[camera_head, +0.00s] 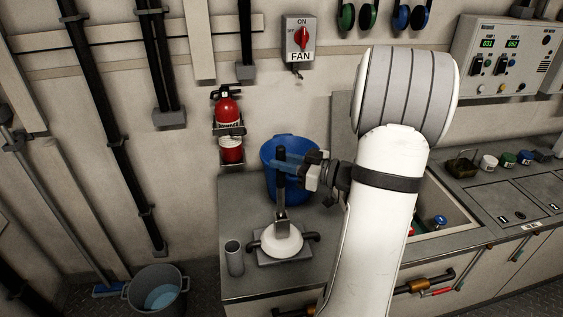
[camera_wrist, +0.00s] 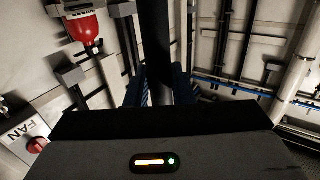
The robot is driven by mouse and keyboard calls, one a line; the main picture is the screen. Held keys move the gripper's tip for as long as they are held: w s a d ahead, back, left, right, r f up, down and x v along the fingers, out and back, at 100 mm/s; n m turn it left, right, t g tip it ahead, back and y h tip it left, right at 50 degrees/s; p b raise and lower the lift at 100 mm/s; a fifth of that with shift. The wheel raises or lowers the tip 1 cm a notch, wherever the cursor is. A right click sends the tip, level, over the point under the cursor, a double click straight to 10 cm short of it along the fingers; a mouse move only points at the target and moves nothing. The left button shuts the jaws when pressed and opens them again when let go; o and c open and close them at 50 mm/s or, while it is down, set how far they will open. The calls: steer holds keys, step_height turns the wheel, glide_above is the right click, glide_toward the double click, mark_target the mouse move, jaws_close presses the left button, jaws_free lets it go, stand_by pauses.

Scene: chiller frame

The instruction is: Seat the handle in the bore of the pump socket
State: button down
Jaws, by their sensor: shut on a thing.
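The handle (camera_head: 281,185) is a dark, upright bar. My gripper (camera_head: 287,163) is shut on its upper part, with bluish fingers reaching in from the right. In the wrist view the handle (camera_wrist: 157,40) is a black bar between the blue fingertips (camera_wrist: 158,88). The pump (camera_head: 282,243) is a white dome on a grey plate on the counter. Its grey socket (camera_head: 281,222) rises from the dome directly below the handle. The handle's lower end meets or overlaps the socket in the head view. The bore is hidden, so I cannot tell whether the handle is inside it.
A blue bucket (camera_head: 301,190) stands behind the handle. A grey open cylinder (camera_head: 234,258) stands left of the pump, near the counter's edge. A sink (camera_head: 455,215) lies right, partly behind my arm. A fire extinguisher (camera_head: 228,110) hangs on the wall.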

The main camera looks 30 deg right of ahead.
steer(key=c, duration=1.3)
jaws_free()
steer(key=shift+f, duration=0.1)
steer(key=shift+o, duration=0.2)
steer(key=shift+r, duration=0.25)
steer(key=v, duration=1.2)
steer(key=shift+f, duration=0.2)
